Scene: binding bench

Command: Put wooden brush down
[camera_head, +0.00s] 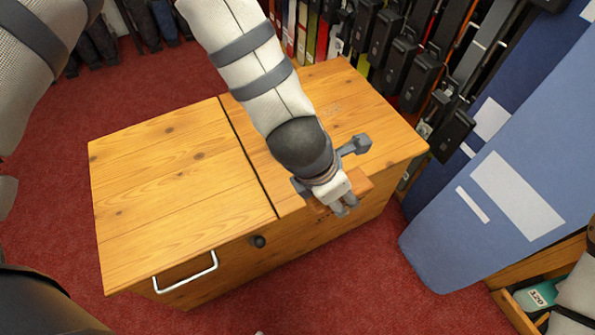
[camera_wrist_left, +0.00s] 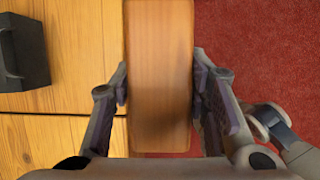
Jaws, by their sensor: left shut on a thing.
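The wooden brush (camera_wrist_left: 160,60) shows in the left wrist view as a plain brown wooden block; no bristles are visible. My left gripper (camera_wrist_left: 160,88) is shut on it, with one finger on each long side. In the head view the brush (camera_head: 361,183) is mostly hidden behind my left gripper (camera_head: 341,199), at the front edge of the wooden chest's top (camera_head: 170,190). In the wrist view, wood lies left of the brush and red carpet right of it. I cannot tell whether the brush touches the wood. My right gripper is not in view.
A dark grey tool (camera_head: 355,145) lies on the chest top close behind the brush. The chest top's left half is clear. A metal handle (camera_head: 186,279) sticks out at the front. Blue panels (camera_head: 490,190) stand at the right, and black cases (camera_head: 420,80) stand behind.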

